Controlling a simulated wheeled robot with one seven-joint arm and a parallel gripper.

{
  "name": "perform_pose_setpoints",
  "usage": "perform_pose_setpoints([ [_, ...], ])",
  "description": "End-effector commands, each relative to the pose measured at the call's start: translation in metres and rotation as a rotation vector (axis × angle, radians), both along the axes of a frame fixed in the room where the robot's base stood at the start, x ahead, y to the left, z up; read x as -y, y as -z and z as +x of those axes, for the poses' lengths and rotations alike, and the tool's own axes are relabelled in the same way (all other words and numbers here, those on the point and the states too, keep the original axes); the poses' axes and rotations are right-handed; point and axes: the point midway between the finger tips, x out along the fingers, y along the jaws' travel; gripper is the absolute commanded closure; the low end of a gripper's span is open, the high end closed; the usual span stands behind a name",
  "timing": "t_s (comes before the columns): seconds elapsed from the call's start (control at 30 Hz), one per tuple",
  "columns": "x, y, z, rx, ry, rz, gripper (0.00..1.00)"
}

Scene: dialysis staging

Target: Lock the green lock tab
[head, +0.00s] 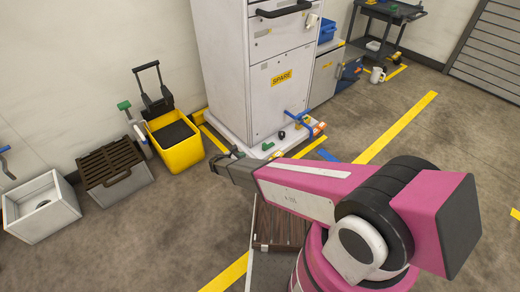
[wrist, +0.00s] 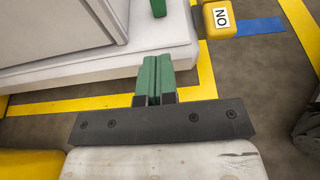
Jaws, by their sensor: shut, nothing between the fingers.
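A small green piece, which may be the lock tab (head: 267,146), sits on the front edge of the tall white cabinet's (head: 275,100) base. In the wrist view, an upright green piece (wrist: 158,8) is cut off by the top edge, over the white base (wrist: 120,58); I cannot tell whether it is the same part. My gripper (wrist: 156,62) has green fingers pressed together with nothing between them. It points toward the base and is apart from the green piece. In the head view, my gripper (head: 213,163) is in front of the base's left corner, lower than the cabinet door.
A yellow bucket (head: 180,150), a brown crate (head: 115,170) and a white box (head: 42,208) stand left. A dark cart (head: 390,20) is at the back. Open floor with yellow lines lies right.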

Motion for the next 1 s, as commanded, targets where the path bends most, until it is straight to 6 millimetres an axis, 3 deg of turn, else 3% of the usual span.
perform_pose_setpoints([
  [0.33, 0.011, 0.005, 0.011, 0.0, 0.005, 0.003, 1.0],
  [0.83, 0.071, 0.032, 0.072, 0.0, 0.004, 0.003, 1.0],
  [1.0, 0.087, 0.03, 0.087, 0.0, 0.004, 0.003, 1.0],
])
